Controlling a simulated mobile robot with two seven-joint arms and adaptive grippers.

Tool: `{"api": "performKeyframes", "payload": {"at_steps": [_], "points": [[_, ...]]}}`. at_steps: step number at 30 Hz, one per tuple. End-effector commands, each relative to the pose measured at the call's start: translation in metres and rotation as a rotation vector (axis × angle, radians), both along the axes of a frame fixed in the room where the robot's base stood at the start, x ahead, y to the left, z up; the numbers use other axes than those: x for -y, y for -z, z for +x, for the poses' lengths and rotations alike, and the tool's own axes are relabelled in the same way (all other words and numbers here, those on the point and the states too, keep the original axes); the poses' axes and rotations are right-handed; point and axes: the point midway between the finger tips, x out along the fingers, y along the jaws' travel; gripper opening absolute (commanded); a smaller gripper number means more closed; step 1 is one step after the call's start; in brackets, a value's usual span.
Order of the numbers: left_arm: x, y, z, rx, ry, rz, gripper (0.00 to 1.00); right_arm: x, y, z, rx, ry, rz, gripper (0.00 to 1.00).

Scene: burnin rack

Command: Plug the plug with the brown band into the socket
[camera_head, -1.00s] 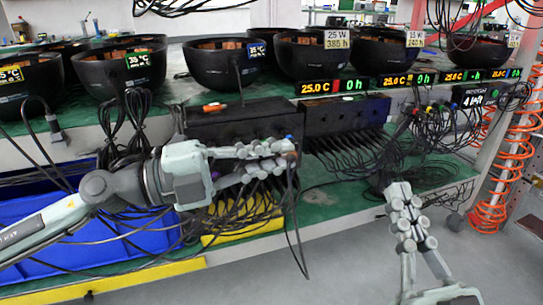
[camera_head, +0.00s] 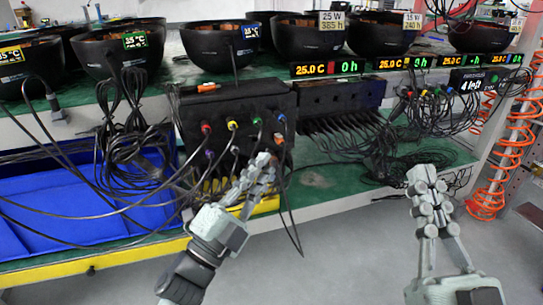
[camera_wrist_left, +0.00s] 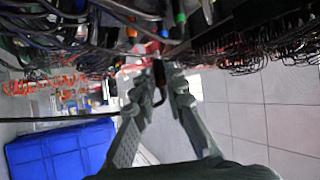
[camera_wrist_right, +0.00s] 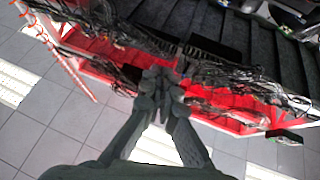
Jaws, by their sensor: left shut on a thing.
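My left gripper (camera_head: 264,164) is at the lower right of the front of the black box (camera_head: 238,105). In the left wrist view its fingers (camera_wrist_left: 168,70) are shut around a dark plug (camera_wrist_left: 158,76), with a cable curving below. I cannot make out a brown band on this plug. The box front carries plugs with red (camera_head: 206,128), yellow (camera_head: 232,125), green (camera_head: 257,121) and blue (camera_head: 281,118) bands, and an orange-looking one (camera_head: 279,138) beside my fingertips. The exact socket is hidden. My right gripper (camera_head: 422,172) is shut and empty, away from the box.
A second black box (camera_head: 340,93) with many cables stands to the right. Black bowls (camera_head: 222,44) line the shelf above. A blue bin (camera_head: 75,220) sits at lower left. Loose cables hang before the box. Open floor lies in front.

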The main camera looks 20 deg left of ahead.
Motion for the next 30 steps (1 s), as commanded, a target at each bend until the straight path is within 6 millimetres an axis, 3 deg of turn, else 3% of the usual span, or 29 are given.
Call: {"api": "performKeyframes", "payload": {"at_steps": [6, 20, 30], "points": [[-0.007, 0.015, 0.000, 0.015, -0.042, -0.022, 0.00, 0.001, -0.002, -0.001, 0.013, 0.001, 0.002, 0.00], [-0.007, 0.017, 0.000, 0.020, -0.043, -0.025, 0.00, 0.001, -0.001, -0.002, 0.022, 0.002, 0.005, 0.00], [-0.011, 0.016, 0.006, 0.042, -0.047, -0.047, 0.00, 0.010, -0.022, -0.015, 0.173, 0.012, 0.053, 0.00]]}}
